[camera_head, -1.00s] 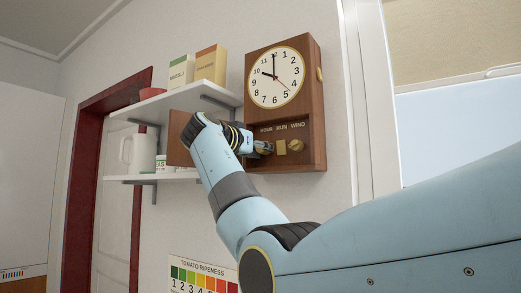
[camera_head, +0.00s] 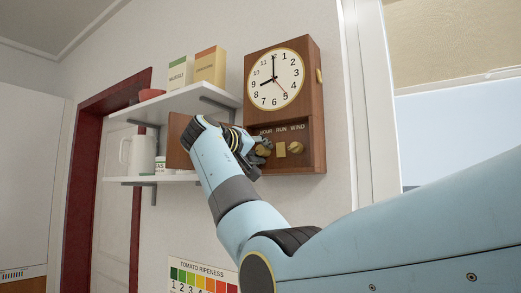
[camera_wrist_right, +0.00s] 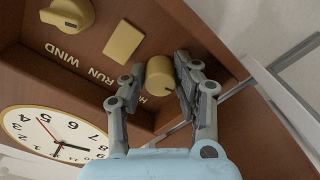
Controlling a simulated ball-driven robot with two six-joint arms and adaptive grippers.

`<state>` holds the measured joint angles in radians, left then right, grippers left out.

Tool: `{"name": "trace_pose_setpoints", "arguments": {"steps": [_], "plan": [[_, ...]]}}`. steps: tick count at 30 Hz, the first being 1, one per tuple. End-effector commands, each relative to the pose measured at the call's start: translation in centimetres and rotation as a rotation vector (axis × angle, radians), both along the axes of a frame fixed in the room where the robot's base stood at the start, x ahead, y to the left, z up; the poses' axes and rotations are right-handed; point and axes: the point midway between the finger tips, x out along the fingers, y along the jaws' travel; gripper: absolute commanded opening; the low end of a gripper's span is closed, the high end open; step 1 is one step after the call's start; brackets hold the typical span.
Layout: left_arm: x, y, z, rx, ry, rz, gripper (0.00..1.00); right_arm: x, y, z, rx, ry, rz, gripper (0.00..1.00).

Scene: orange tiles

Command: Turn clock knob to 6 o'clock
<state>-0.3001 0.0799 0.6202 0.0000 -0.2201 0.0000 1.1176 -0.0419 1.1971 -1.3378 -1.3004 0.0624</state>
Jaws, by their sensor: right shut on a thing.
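The wooden wall clock (camera_head: 311,105) has a white dial (camera_head: 275,92) with its short hand pointing near 8, its long hand at 12 and a thin red hand near 5. Below the dial, the brass HOUR knob (camera_wrist_right: 160,77) is leftmost in the row in the head view. My right gripper (camera_wrist_right: 157,84) is shut on the HOUR knob, one finger on each side of it. In the head view the gripper and wrist partly hide this knob. My left gripper is not in view.
The RUN plate (camera_head: 281,149) and WIND knob (camera_head: 296,147) sit just right of the HOUR knob. An open wooden door panel (camera_head: 180,139) stands left of the clock. White shelves (camera_head: 190,101) with boxes are further left; a window frame (camera_head: 366,100) is at right.

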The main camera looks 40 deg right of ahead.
Motion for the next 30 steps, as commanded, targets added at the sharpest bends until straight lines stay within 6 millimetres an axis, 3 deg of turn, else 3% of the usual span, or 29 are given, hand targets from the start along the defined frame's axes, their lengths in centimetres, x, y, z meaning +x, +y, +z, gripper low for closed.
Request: {"name": "trace_pose_setpoints", "arguments": {"steps": [18,30], "plan": [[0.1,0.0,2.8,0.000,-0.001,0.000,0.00,0.0,0.0,0.2,-0.224,0.541,0.001,0.00],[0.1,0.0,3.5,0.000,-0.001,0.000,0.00,0.0,0.0,0.1,-0.368,0.889,0.002,0.00]]}}
